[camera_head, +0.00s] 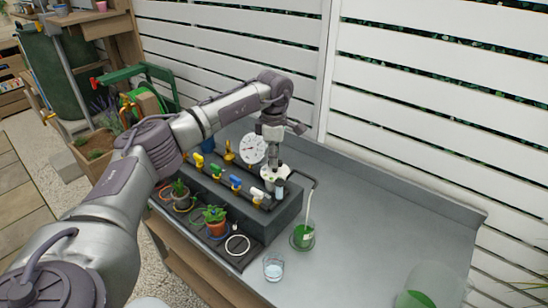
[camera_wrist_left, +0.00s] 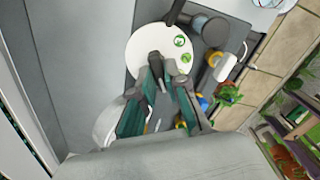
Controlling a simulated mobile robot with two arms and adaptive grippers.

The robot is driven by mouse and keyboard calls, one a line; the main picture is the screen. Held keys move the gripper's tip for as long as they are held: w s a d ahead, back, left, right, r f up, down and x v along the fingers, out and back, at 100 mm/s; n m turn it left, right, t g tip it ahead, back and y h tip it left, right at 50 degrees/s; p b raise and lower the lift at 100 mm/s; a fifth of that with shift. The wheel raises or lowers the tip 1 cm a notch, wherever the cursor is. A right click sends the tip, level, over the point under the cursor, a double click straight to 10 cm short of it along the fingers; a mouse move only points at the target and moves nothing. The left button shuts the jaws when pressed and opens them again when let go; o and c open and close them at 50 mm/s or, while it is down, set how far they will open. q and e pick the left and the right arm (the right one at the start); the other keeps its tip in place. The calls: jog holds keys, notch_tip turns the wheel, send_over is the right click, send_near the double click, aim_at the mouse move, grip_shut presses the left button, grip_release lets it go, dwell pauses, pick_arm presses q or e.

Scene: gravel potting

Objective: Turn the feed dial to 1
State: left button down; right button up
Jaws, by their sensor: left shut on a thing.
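The feed dial is a white disc with green marks (camera_head: 267,183) on the dark grey block; it fills the upper middle of the left wrist view (camera_wrist_left: 143,42). My left gripper (camera_head: 273,166) points down onto the dial from above. In the left wrist view its fingers (camera_wrist_left: 168,66) are closed together on the dial's grey knob, which they mostly hide. The numbers on the dial are too small to read, so I cannot tell its setting. My right gripper is not in view.
A round white gauge (camera_head: 252,149) stands behind the block. Yellow (camera_head: 198,159), green (camera_head: 216,170), blue (camera_head: 235,182) and white (camera_head: 257,193) valve handles line its top. Potted plants (camera_head: 215,221) stand in front. A green container (camera_head: 303,238) and a glass (camera_head: 273,267) stand nearby.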

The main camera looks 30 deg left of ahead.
pick_arm(q)
jog(key=n, duration=0.3)
jog(key=shift+n+p, duration=0.3)
jog(key=shift+n, duration=0.1)
jog(key=shift+d+n, duration=0.1)
jog(key=shift+n, duration=1.7)
jog(key=c, duration=1.2)
grip_release()
jog(key=shift+r, duration=0.1)
notch_tip(320, 180, up, 12)
jog(key=shift+f, duration=0.1)
